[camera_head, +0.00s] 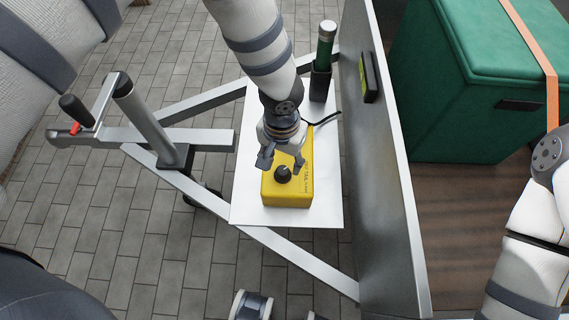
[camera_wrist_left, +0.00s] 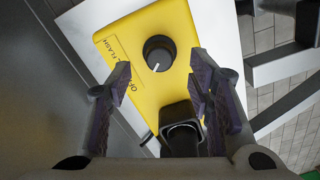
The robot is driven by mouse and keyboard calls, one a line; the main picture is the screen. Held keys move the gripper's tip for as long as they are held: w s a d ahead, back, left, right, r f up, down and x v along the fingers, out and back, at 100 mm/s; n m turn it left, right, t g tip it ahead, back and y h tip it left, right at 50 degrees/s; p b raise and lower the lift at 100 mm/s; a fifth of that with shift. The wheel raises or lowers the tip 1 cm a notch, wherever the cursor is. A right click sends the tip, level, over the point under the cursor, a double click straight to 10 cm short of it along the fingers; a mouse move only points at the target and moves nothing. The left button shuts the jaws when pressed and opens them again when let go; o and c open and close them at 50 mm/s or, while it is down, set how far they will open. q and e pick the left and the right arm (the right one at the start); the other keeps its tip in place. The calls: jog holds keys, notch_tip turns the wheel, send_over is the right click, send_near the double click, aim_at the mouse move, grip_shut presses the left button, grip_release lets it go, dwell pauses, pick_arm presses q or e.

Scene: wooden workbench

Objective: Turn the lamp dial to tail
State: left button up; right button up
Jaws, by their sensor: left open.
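A yellow lamp box (camera_head: 287,192) lies on a white board, with a round black dial (camera_head: 283,173) on its top. In the left wrist view the dial (camera_wrist_left: 158,53) shows a short white mark on its lower side. Printed words show on the box's left part (camera_wrist_left: 118,62), among them FLASH and part of OFF; I cannot read a tail label for sure. My left gripper (camera_head: 283,164) reaches down over the box from the top of the picture. It is open and empty, its fingers either side of the dial and apart from it.
The white board (camera_head: 250,205) sits beside a grey metal wall (camera_head: 375,180). A green cylinder (camera_head: 325,45) stands in a black holder (camera_head: 320,83) behind the box. A green case (camera_head: 480,90) lies beyond the wall. A clamp-like metal frame (camera_head: 150,125) stands at left.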

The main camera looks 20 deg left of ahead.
aim_at(282, 170)
pick_arm(q)
notch_tip(282, 170, down, 4)
jog(key=shift+r, duration=0.1)
grip_shut()
